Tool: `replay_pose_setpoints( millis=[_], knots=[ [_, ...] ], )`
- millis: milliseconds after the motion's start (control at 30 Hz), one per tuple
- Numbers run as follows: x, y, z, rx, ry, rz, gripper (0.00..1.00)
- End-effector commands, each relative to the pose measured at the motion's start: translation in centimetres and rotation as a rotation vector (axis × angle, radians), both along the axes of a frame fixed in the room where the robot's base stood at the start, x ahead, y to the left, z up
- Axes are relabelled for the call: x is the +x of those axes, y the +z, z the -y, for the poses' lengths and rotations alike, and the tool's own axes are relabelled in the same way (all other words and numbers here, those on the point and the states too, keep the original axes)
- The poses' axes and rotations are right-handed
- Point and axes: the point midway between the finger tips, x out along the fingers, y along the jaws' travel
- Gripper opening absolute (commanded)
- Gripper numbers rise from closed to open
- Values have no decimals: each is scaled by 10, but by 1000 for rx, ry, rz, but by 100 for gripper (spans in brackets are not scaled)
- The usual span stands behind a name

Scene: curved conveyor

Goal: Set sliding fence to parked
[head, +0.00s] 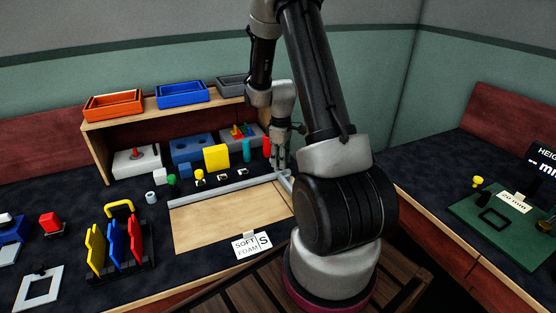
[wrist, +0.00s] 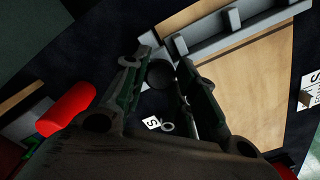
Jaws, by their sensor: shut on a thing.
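The sliding fence appears to be the long grey bar (head: 225,188) along the back edge of a pale wooden board (head: 215,222). A grey bar also runs along the board in the wrist view (wrist: 240,37). My gripper (head: 280,165) is low at the right end of this bar, partly beside my own arm. In the wrist view my gripper (wrist: 163,66) has its fingers on either side of a dark round knob (wrist: 160,74), shut on it. Whether the knob is joined to the grey bar is hidden by the fingers and shadow.
A wooden shelf (head: 96,153) with orange (head: 113,116) and blue (head: 181,102) trays on top stands behind. A rack with coloured panels (head: 112,243) stands left. The board is clear.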

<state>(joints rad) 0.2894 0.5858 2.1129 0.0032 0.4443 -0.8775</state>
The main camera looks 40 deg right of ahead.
Motion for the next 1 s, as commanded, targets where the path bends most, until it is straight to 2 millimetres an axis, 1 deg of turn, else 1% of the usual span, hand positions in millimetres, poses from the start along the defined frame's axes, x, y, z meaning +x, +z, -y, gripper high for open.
replay_pose_setpoints(
  millis=[33, 100, 133, 233, 533, 667, 767, 1000],
  knots=[
    [0, 1, 4, -4, 0, 1, 0],
    [0, 1, 4, -4, 0, 1, 0],
    [0, 1, 4, -4, 0, 1, 32],
    [0, 1, 4, -3, 0, 2, 50],
    [0, 1, 2, -3, 0, 2, 51],
    [1, 10, 2, -3, 0, 3, 51],
    [1, 27, 2, -3, 0, 6, 51],
    [1, 81, 3, -4, 0, 6, 51]
  ],
)
